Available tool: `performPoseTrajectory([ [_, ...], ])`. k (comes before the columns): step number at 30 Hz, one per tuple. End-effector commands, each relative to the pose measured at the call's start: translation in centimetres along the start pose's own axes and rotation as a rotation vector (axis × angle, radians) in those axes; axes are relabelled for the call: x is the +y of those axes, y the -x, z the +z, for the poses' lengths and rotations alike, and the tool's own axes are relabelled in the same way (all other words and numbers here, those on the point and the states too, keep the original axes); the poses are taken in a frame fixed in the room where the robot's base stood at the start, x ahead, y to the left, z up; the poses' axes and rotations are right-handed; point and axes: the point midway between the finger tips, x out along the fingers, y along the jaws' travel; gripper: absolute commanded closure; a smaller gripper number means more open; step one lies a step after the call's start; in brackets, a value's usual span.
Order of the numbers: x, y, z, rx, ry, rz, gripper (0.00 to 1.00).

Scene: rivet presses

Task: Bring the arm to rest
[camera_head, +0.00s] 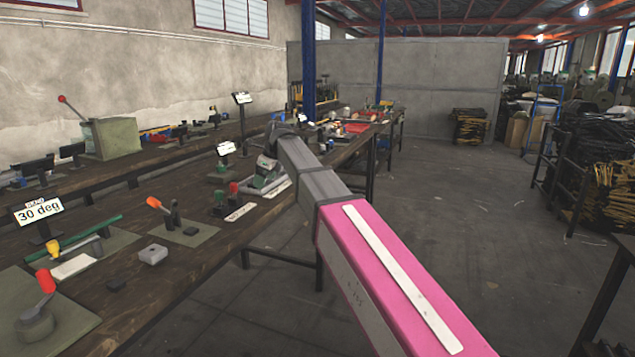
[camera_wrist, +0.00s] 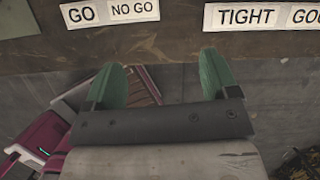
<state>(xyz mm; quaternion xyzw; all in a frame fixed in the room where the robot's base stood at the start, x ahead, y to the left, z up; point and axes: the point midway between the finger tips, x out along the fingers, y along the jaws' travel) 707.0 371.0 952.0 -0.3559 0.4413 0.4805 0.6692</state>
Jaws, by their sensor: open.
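My gripper (camera_wrist: 160,82) shows in the wrist view with two green fingers spread well apart and nothing between them. Its fingertips point toward the front edge of a dark wooden bench (camera_wrist: 178,52), with dark floor seen below that edge. In the head view my pink and grey arm reaches from the lower right toward the bench (camera_head: 180,275). The arm's far end is over or beside the bench's front edge, about mid-length. The fingers are hard to make out there.
White labels reading GO (camera_wrist: 82,13), NO GO (camera_wrist: 134,9) and TIGHT (camera_wrist: 246,16) lie on the bench. The bench also carries an orange-handled lever (camera_head: 154,203), a grey block (camera_head: 153,254) and a 30 deg sign (camera_head: 39,210). Open floor (camera_head: 460,240) lies to the right.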

Motion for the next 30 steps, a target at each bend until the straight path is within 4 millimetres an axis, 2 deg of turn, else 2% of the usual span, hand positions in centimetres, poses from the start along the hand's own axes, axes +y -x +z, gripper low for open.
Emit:
performPoseTrajectory([
  [8, -0.4, -3.5, -6.2, 0.041, 0.176, -0.005, 0.2],
  [11, -0.4, -5.1, -9.3, 0.062, 0.268, -0.004, 0.2],
  [14, -0.3, -7.2, -13.5, 0.09, 0.391, 0.003, 0.2],
  [20, 1.0, -11.7, -23.9, 0.157, 0.714, 0.042, 0.2],
  [24, 2.8, -14.2, -30.9, 0.195, 0.946, 0.089, 0.2],
  [26, 3.7, -15.2, -33.8, 0.208, 1.047, 0.113, 0.2],
  [30, 6.3, -17.0, -40.3, 0.229, 1.28, 0.18, 0.2],
])
